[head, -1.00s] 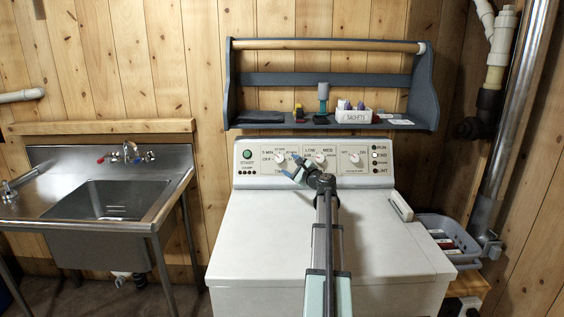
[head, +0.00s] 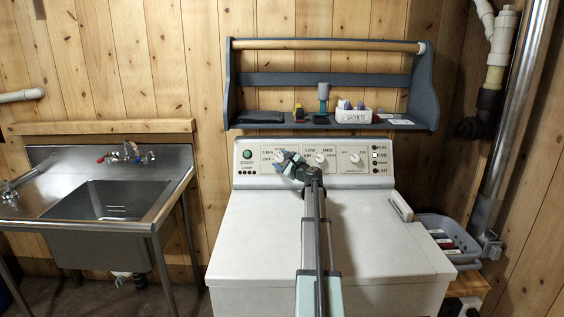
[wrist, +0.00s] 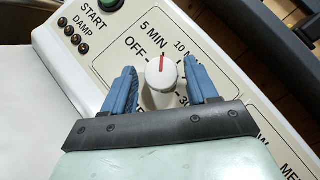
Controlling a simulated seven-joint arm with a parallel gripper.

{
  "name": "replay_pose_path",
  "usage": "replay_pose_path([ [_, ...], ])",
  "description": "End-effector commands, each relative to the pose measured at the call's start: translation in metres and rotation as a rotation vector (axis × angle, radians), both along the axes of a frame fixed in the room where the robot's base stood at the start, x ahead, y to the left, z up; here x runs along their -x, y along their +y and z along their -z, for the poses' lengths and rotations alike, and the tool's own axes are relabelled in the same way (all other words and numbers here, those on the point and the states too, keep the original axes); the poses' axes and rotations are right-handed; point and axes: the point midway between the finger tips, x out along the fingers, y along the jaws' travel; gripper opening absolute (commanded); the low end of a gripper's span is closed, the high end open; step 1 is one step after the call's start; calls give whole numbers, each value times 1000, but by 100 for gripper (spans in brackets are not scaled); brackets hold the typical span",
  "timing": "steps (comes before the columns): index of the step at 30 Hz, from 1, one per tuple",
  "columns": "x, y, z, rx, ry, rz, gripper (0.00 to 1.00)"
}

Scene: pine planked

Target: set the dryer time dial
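The dryer time dial (wrist: 160,85) is a white knob with a red pointer line, on the panel printed OFF, 5 MIN and 10 M. In the wrist view its line points up the picture, near the 5 MIN print. My gripper (wrist: 162,80) is open, with one blue finger on each side of the knob. A narrow gap seems to show at each side, so I see no firm grip. In the head view my gripper (head: 283,157) covers much of the left dial and its lower print.
The dryer top (head: 260,235) is clear below the panel. Two more dials stand to the right, the middle one (head: 321,158) close to my gripper. A blue shelf (head: 330,80) hangs above, holding a SACHETS box (head: 353,117). A green START button (head: 247,154) is at left.

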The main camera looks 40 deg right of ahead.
Motion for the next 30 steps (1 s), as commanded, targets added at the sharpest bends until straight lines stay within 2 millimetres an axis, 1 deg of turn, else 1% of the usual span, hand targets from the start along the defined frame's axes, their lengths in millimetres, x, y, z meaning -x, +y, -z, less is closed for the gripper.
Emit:
replay_pose_path([
  [1,0,0,0,0,0,0,53],
  [2,0,0,0,0,0,0,50],
  [14,0,0,0,0,0,0,12],
  [15,0,0,0,0,0,0,11],
  [23,0,-1,-1,22,22,-18,11],
  [30,0,-4,-3,108,107,-87,11],
])
